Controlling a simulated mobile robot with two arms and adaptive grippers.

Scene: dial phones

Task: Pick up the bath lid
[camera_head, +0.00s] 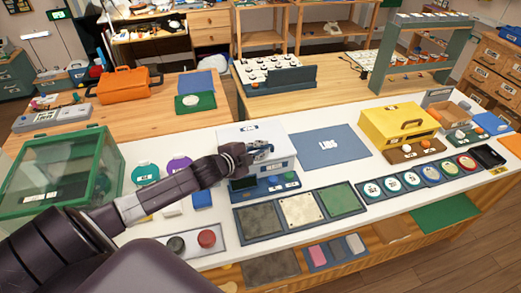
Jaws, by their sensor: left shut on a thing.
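The bath (275,162) is a pale grey-white box in the middle of the white bench, with a white bath lid (243,133) on top that carries a small dark label. My left arm reaches in from the lower left. My left gripper (262,153) is at the front of the lid and is shut on what looks like its handle. The fingers hide most of the held part. The lid appears level with the box, and I cannot tell whether there is a gap under it. My right gripper is not in view.
A blue-grey mat (329,148) with a white label lies bare just right of the bath. A yellow box (399,126) stands farther right. A green-framed clear case (62,176) is at left. Three square tiles (300,209) lie in front, and round dials (411,181) line the front right.

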